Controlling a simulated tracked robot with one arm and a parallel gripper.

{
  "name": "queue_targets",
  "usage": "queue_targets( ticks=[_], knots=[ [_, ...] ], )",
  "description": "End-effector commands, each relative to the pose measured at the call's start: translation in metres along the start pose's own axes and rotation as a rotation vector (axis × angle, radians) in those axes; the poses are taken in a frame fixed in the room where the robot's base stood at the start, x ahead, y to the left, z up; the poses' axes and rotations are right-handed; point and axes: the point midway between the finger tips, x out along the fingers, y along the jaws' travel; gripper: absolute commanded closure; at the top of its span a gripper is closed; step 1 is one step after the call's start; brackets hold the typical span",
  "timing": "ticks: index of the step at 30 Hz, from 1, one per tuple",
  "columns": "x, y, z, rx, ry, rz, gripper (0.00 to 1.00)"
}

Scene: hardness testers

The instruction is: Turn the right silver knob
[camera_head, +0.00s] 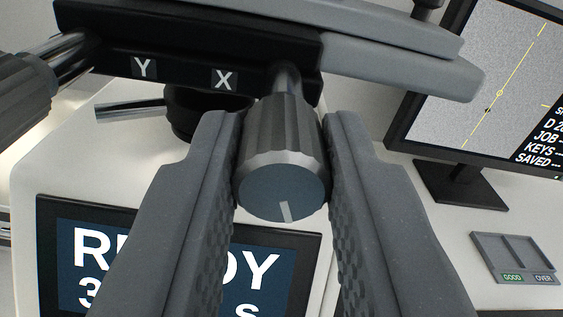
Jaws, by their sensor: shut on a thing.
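The right silver knob (284,160) is a ribbed grey cylinder with a dark blue end face. A pale index mark on that face points down, slightly right of straight down. The textured finger pads face the knob's sides. The left silver knob (22,88), similar and ribbed, is at the left edge, beyond the Y label.
A display reading READY (70,235) is partly hidden behind my left finger. A monitor (480,80) stands at the upper right. A small tray (515,258) labelled GOOD and OVER lies at the lower right. A metal lever (128,109) projects left below the stage.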

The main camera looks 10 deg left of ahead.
Motion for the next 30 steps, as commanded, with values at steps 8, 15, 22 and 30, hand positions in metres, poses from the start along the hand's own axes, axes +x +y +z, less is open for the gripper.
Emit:
queue_targets(
  ticks=[8,15,22,30],
  knots=[
    [-0.001,-0.002,0.004,0.014,-0.007,-0.003,1.00],
    [0.000,-0.002,0.004,0.013,-0.006,-0.003,0.61],
    [0.000,-0.001,0.002,0.011,-0.003,-0.001,0.56],
    [-0.016,0.001,0.003,0.010,-0.004,0.003,0.56]
  ],
)
